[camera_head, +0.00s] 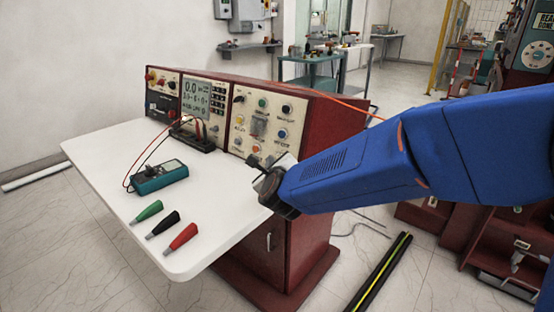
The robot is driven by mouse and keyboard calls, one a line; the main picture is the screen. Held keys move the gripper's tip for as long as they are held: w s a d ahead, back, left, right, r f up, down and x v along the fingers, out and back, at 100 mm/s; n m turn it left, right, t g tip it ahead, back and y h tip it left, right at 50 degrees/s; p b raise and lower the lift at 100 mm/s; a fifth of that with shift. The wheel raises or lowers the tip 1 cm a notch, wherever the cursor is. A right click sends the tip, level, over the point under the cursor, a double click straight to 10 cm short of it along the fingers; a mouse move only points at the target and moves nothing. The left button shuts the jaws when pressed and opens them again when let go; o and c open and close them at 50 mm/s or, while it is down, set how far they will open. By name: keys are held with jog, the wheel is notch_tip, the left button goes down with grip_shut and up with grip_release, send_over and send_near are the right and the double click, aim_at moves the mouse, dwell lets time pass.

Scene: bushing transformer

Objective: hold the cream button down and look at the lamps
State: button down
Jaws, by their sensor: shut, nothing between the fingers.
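My blue arm reaches in from the right, and my gripper (254,163) is at the lower edge of the right control panel (260,122). It is shut and holds nothing. My wrist hides the panel's lower right part. At this size I cannot tell which round parts are lamps or whether any is lit.
The white worktop (115,150) holds a teal meter (160,178) with leads, and green (147,211), black (162,224) and red (181,237) probes. The red console (335,125) stands behind. A black-yellow floor strip (382,272) lies below my arm.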

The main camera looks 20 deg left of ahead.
jog(key=shift+w+d, duration=0.1)
jog(key=shift+w, duration=0.05)
dwell(0.7)
jog(key=shift+w, duration=0.2)
jog(key=shift+w+d+f, duration=0.2)
jog(key=shift+w+d, duration=0.05)
jog(key=shift+w, duration=0.2)
dwell(1.7)
jog(key=shift+s+a, duration=0.1)
jog(key=shift+s, duration=0.1)
jog(key=shift+s+a+r, duration=0.2)
jog(key=shift+s+a, duration=0.05)
jog(key=shift+s, duration=0.35)
jog(key=shift+s+a+r, duration=0.2)
jog(key=shift+s+a, duration=0.1)
jog(key=shift+s, duration=0.45)
jog(key=shift+s+a+r, duration=0.2)
jog(key=shift+s+a, duration=0.1)
jog(key=shift+s, duration=0.45)
jog(key=shift+s+a+r, duration=0.2)
jog(key=shift+s+a, duration=0.1)
jog(key=shift+s, duration=0.45)
